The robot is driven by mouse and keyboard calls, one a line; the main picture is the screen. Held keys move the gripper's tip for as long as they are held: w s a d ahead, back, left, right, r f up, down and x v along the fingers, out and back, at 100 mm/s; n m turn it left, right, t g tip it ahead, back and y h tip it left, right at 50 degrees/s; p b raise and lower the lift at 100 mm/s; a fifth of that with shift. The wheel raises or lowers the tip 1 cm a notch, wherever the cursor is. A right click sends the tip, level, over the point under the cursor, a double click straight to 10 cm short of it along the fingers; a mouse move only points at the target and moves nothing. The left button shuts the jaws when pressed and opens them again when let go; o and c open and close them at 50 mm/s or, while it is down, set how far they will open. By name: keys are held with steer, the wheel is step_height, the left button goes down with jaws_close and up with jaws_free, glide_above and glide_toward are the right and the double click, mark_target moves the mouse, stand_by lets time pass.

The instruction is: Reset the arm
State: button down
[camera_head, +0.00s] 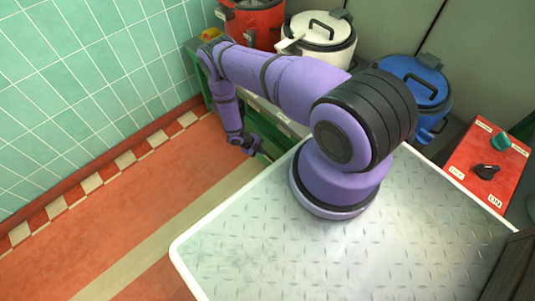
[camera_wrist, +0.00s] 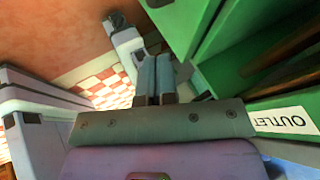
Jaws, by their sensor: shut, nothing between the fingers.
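My arm is purple with black joints and reaches out to the upper left in the head view, then bends down. My gripper (camera_head: 262,154) hangs low at its end, small and partly hidden by the edge of my base's plate. In the wrist view my gripper (camera_wrist: 155,77) shows two grey fingers side by side, shut with nothing between them.
A red pot (camera_head: 262,25), a white lidded pot (camera_head: 318,40) and a blue lidded pot (camera_head: 415,85) stand behind my arm. A red panel (camera_head: 475,175) with knobs is at right. A green frame (camera_wrist: 215,70) with an OUTLET label is beside my gripper. Open floor (camera_head: 110,220) lies left.

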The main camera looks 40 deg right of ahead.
steer(key=shift+v, duration=0.8)
